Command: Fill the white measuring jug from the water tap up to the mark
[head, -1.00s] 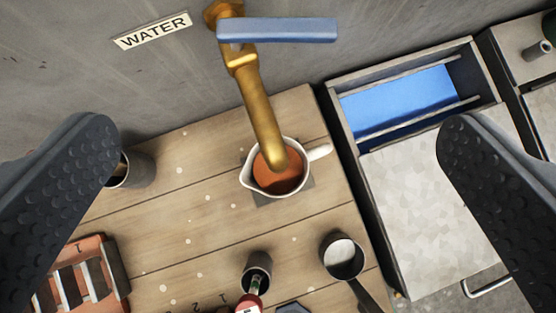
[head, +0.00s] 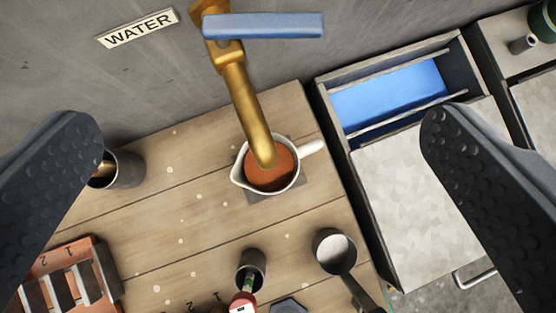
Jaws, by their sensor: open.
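The white measuring jug (head: 240,171) stands on a dark square plate (head: 290,188) on the wooden bench, its spout to the left and its handle to the right. Its inside looks orange-brown; I cannot make out a mark or a water level. The brass water tap (head: 242,95) hangs from the wall with its outlet over the jug. Its blue lever (head: 265,25) lies across to the right. No stream shows below the outlet, which hides part of the jug. My gripper (head: 258,140) is wide open, its dark fingers at the left and right edges, with nothing between them held.
A WATER sign (head: 137,28) is on the grey wall (head: 60,80). A dark cup (head: 124,168), an orange rack (head: 70,275), a small pot with a bottle (head: 250,270) and a scoop (head: 335,252) surround the jug. A blue-lined trough (head: 390,100) is at right.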

